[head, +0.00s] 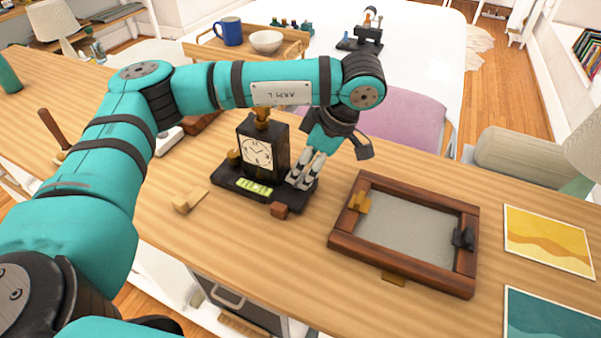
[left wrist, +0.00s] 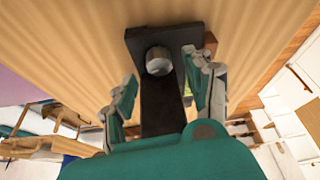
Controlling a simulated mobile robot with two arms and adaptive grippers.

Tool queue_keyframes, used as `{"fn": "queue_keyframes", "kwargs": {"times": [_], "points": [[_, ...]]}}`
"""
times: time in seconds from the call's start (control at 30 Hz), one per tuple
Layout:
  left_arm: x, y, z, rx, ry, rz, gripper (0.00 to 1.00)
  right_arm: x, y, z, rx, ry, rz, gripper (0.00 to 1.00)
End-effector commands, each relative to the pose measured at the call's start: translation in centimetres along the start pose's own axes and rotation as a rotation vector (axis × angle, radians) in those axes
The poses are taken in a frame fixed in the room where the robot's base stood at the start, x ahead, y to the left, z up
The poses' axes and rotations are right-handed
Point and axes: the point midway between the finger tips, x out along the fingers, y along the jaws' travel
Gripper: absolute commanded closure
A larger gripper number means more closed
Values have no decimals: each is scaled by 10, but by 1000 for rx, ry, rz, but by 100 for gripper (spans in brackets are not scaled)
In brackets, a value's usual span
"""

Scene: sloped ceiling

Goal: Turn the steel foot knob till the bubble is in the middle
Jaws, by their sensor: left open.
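A black clock (head: 262,150) with a white dial stands on a dark base (head: 228,190) on the wooden worktop. A green level vial (head: 254,187) is set in the front of the base; its bubble is too small to place. My left gripper (head: 301,182) points down at the right end of the base. In the left wrist view, the round steel knob (left wrist: 158,61) sits on the base between the spread fingers of the left gripper (left wrist: 162,68). The fingers look apart from the knob. In the head view the fingers hide the knob. My right gripper is not in view.
A wooden wedge (head: 189,200) lies to the left. A wood-framed tray (head: 340,235) lies to the right, near two prints (head: 547,240). Bare worktop lies between clock and tray.

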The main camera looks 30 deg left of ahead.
Motion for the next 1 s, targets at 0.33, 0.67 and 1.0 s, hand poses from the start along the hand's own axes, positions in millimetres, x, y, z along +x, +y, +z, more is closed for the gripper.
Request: {"fn": "queue_keyframes", "kwargs": {"times": [0.33, 0.67, 1.0], "points": [[29, 0, 0, 1, -1, 0, 47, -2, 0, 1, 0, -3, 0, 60], [29, 0, 0, 1, -1, 0, 60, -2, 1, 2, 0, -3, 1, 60], [29, 0, 0, 0, -1, 1, 100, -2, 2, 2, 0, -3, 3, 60]]}}
